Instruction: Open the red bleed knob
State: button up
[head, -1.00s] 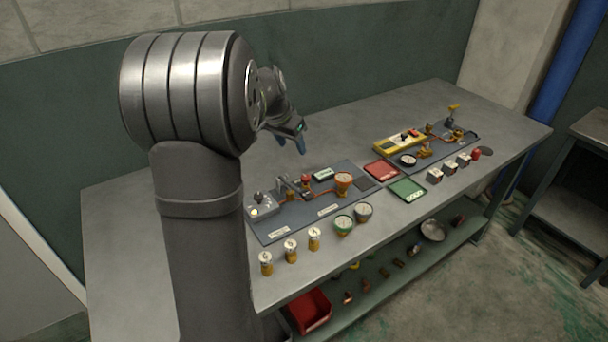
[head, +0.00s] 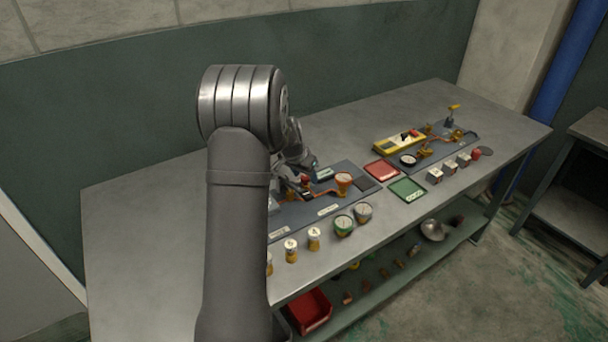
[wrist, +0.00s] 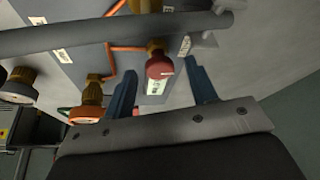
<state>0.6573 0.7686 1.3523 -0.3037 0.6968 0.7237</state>
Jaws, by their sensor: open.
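The red bleed knob (wrist: 159,66) sits on a brass fitting and shows between my two blue fingers in the wrist view. My gripper (wrist: 161,72) is open, with one finger to each side of the knob in the picture. I cannot tell how deep the fingers reach or whether they touch it. A white label lies just below the knob in the wrist view. In the head view my arm hides much of the gripper.
The dark board (head: 300,212) carries copper pipe and an orange-rimmed gauge (head: 343,180). Two loose gauges (head: 344,225) and several yellow-and-white canisters (head: 314,239) stand in front. A red tray (head: 381,171) and a green tray (head: 407,189) lie to the right. A grey bar (wrist: 90,40) crosses the wrist view.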

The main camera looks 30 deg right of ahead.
jog(key=c, duration=1)
jog(key=shift+o, duration=0.2)
jog(key=shift+n, duration=0.3)
jog(key=n, duration=0.1)
jog(key=n+t+y, duration=0.1)
jog(key=n, duration=0.1)
jog(key=shift+s+d+f, duration=0.1)
jog(key=shift+s, duration=0.1)
jog(key=n+t+y, duration=0.1)
jog(key=n, duration=0.3)
jog(key=shift+s+d+n, duration=0.1)
jog(key=shift+d+n, duration=0.05)
jog(key=shift+n, duration=0.25)
jog(key=n+y, duration=0.1)
jog(key=n, duration=0.1)
jog(key=n+y, duration=0.1)
jog(key=n, duration=0.2)
jog(key=shift+d+t, duration=0.2)
jog(key=shift+t, duration=0.1)
jog(key=n+y, duration=0.1)
jog(key=n, duration=0.3)
jog(key=shift+d+y, duration=0.1)
jog(key=shift+y, duration=0.3)
jog(key=shift+n, duration=0.4)
